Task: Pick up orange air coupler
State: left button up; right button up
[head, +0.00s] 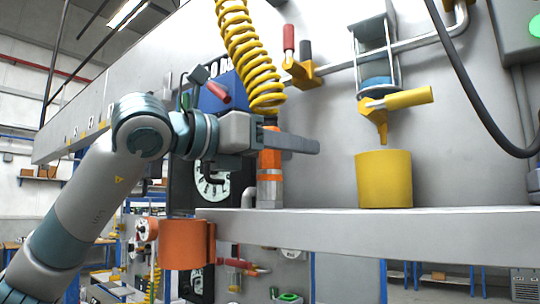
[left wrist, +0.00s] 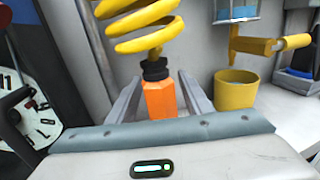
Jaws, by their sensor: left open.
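The orange air coupler (head: 270,165) stands upright on the grey shelf, under the lower end of a yellow coiled hose (head: 252,55). In the left wrist view the coupler (left wrist: 160,98) has a black collar on top. My left gripper (head: 305,144) is open. In the head view its finger crosses in front of the coupler's upper part. In the left wrist view the coupler shows between the two fingers, with a visible gap on each side. I cannot tell whether the fingers reach past it. My right gripper is in neither view.
A yellow cup (head: 384,180) stands on the shelf (head: 330,222) to the right, below a yellow valve (head: 396,103). A round white gauge (head: 211,184) is left of the coupler. An orange cylinder (head: 187,243) is at the shelf's left end. A black cable hangs at right.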

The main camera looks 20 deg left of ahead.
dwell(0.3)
pick_arm(q)
grip_shut()
